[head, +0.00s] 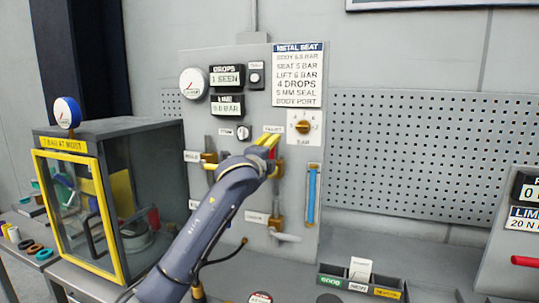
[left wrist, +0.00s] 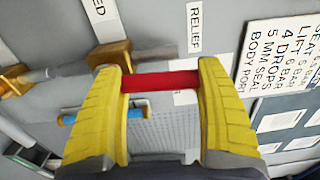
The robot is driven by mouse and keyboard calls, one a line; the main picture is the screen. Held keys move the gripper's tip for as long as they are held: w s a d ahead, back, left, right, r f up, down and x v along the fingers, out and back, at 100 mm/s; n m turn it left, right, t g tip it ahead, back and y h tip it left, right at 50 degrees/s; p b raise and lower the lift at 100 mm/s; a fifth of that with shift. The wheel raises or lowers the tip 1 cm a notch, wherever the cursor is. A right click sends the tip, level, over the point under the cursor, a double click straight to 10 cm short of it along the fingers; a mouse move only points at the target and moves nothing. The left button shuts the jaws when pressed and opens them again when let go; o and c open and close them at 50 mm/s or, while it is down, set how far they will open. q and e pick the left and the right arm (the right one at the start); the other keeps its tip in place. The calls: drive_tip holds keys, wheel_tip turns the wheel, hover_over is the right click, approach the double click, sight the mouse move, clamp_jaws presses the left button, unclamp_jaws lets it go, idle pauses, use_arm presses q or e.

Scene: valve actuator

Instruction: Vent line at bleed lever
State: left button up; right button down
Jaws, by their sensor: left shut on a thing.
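My left gripper (head: 268,142) is at the upright panel, just below a label that reads RELIEF in the left wrist view (left wrist: 195,28). Its yellow fingers (left wrist: 160,95) are shut on a red lever (left wrist: 160,81), which spans the gap between them. The red lever also shows as a small patch in the head view (head: 273,153). A brass valve (left wrist: 110,54) sits beside the fingers. A label ending in "ED" (left wrist: 100,20) is above that valve; its start is cut off. My right gripper is not in view.
Another brass valve (head: 208,158) is to the left on the panel, and a lower valve has a pale handle (head: 285,236). A blue tube (head: 312,195) is at right. A yellow-framed case (head: 82,215) stands left; a sorting tray (head: 360,284) lies in front.

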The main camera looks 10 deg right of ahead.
use_arm(q)
drive_tip(key=o, duration=1.6)
drive_tip(key=shift+d, duration=0.2)
drive_tip(key=shift+o, duration=0.2)
drive_tip(key=shift+a, duration=0.1)
drive_tip(key=v, duration=1.2)
